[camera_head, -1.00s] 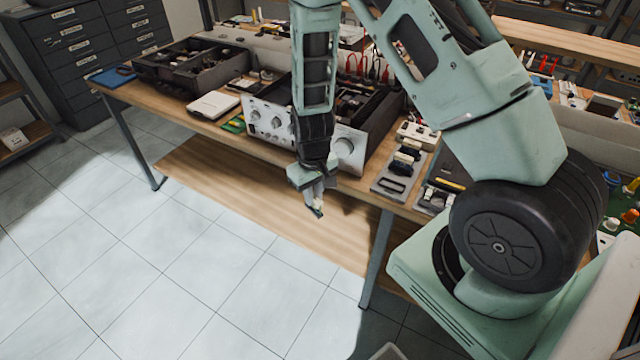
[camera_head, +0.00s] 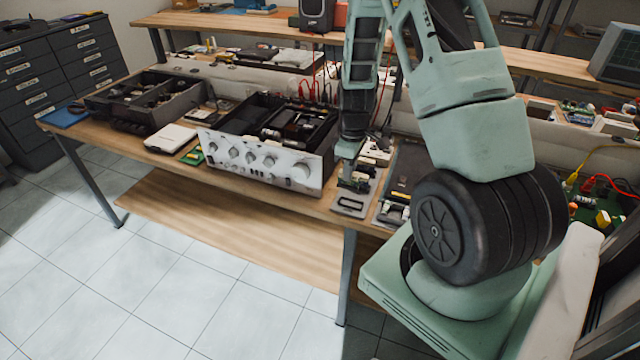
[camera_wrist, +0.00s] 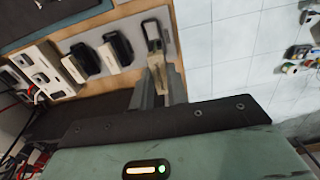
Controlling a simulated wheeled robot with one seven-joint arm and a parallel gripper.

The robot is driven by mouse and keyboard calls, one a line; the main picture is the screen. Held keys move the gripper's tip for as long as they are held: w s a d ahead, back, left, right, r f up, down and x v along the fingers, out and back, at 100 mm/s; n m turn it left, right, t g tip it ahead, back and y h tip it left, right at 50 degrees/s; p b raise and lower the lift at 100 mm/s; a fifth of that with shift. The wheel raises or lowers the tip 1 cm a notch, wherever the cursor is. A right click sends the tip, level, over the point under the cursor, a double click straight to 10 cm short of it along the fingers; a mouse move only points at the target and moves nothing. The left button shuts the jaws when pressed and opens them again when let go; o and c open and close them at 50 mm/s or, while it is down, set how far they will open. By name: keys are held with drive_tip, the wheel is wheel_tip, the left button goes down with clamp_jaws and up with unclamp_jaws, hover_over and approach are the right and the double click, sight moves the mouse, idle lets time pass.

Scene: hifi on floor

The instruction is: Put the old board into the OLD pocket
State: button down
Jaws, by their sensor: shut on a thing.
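My gripper (camera_head: 347,172) points down over a grey plate (camera_head: 368,192) on the workbench, right of the silver-fronted unit. In the wrist view, the two fingers (camera_wrist: 158,84) are shut on a small thin piece, the old board (camera_wrist: 152,34), pale and mostly hidden between them. Its tip is over or at the framed pocket (camera_wrist: 163,18) at the plate's end; I cannot tell whether it touches. That pocket also shows in the head view (camera_head: 350,204). Two black holders (camera_wrist: 84,58) stand on the same plate. No label reading OLD is legible.
The open silver-fronted unit (camera_head: 262,160) stands close left of the gripper. A small green board (camera_head: 192,156) and a white box (camera_head: 170,138) lie farther left. A dark tray (camera_head: 402,170) is close right. The plate sits near the bench's front edge.

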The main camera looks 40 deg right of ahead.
sight(353, 187)
drive_tip(key=shift+s+d+r, duration=0.1)
drive_tip(key=shift+s+d, duration=0.25)
drive_tip(key=shift+d, duration=0.25)
drive_tip(key=shift+f+b, duration=2.2)
drive_tip(key=shift+f, duration=0.65)
drive_tip(key=shift+f+b, duration=0.65)
drive_tip(key=shift+f, duration=0.15)
drive_tip(key=c, duration=1.3)
unclamp_jaws()
wheel_tip(353, 187, up, 18)
drive_tip(key=b, duration=0.1)
drive_tip(key=shift+f+b, duration=0.25)
drive_tip(key=shift+b, duration=0.1)
